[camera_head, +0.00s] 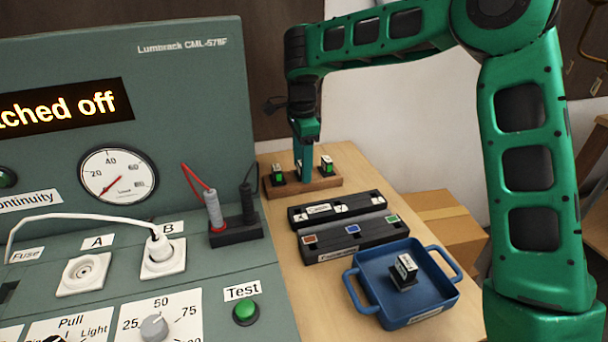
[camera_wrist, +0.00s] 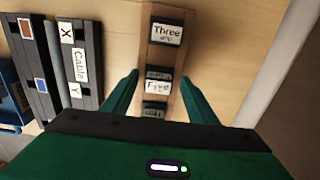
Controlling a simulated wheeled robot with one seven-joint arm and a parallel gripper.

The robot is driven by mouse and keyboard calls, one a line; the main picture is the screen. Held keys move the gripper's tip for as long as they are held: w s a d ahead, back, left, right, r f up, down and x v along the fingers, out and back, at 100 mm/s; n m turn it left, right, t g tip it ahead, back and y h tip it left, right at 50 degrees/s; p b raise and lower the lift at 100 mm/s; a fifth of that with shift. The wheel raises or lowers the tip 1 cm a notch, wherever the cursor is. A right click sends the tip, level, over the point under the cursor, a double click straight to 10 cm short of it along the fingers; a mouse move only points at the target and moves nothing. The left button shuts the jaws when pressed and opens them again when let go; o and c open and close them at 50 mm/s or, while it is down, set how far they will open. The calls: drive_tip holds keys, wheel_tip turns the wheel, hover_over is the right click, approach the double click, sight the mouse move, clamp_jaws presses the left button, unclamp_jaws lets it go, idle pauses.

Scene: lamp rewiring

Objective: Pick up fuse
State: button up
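A wooden fuse holder (camera_head: 322,184) stands at the back of the table with small black fuses that have white labels. In the wrist view, a fuse labelled Three (camera_wrist: 166,31) is at the far end of the holder. A fuse labelled Five (camera_wrist: 157,87) is in the middle, and another fuse (camera_wrist: 154,110) is partly hidden near my gripper body. My gripper (camera_wrist: 160,76) is open, pointing down, with its fingers on either side of the middle fuse. I cannot tell whether they touch it. In the head view my gripper (camera_head: 304,163) partly hides the middle of the holder.
A blue tray (camera_head: 365,286) holds another fuse (camera_head: 404,271) at the front of the table. Two black cassette-like cases (camera_head: 345,238) lie between tray and holder. A grey-green test console (camera_head: 195,100) with probes (camera_head: 215,210) stands at left. A cardboard box (camera_head: 455,230) is beyond the table.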

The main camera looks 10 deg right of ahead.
drive_tip(key=c, duration=0.9)
drive_tip(key=shift+r, duration=0.15)
